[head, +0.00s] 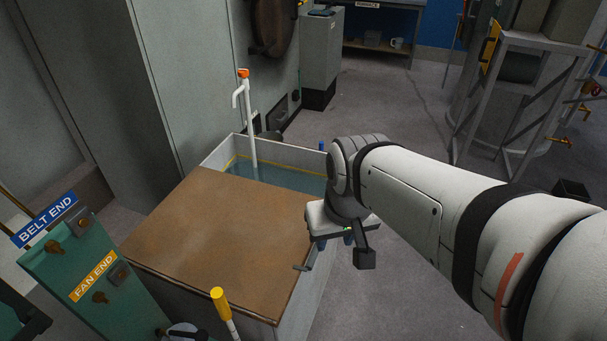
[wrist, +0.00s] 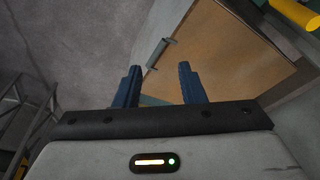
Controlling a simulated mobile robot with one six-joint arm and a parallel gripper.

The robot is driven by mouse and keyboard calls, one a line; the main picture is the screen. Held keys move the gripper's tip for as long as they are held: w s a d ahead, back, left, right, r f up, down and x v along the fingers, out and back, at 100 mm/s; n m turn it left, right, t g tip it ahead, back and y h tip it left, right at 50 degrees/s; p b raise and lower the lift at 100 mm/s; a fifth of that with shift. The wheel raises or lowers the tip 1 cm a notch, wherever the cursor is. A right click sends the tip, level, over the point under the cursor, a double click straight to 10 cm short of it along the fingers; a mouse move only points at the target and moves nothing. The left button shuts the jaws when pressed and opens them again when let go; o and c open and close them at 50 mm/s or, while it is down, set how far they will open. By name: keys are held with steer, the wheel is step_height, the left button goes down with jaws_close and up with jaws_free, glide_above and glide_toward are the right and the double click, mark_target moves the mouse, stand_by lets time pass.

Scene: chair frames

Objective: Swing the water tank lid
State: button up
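The water tank (head: 215,155) is a pale box with water (head: 285,178) showing at its far end. A flat brown lid (head: 215,235) covers the near part, and it also shows in the wrist view (wrist: 215,55). A small grey handle (head: 303,267) sits at the lid's right edge. In the wrist view the handle (wrist: 158,53) appears between and beyond the blue fingertips. My gripper (head: 335,243) is open and empty by the tank's right side, apart from the handle. Its fingers also show in the wrist view (wrist: 160,68). My arm hides part of the tank's far right corner.
A white pipe with an orange top (head: 247,120) rises from the water. A yellow-topped rod (head: 220,305) stands at the tank's near side. A green BELT END and FAN END unit (head: 90,275) is at left.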

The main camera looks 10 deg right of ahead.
steer(key=w+d+f+m+t+y+b, duration=0.1)
steer(key=w+d+f+m+y+b, duration=0.2)
steer(key=w+f+b, duration=0.4)
steer(key=w+d+f+m+y+b, duration=0.3)
steer(key=w+f+b, duration=0.4)
steer(key=f, duration=0.9)
steer(key=shift+w+d+f+m+t+b, duration=0.4)
steer(key=shift+w+d, duration=0.1)
steer(key=shift+w, duration=0.25)
steer(key=shift+a, duration=0.1)
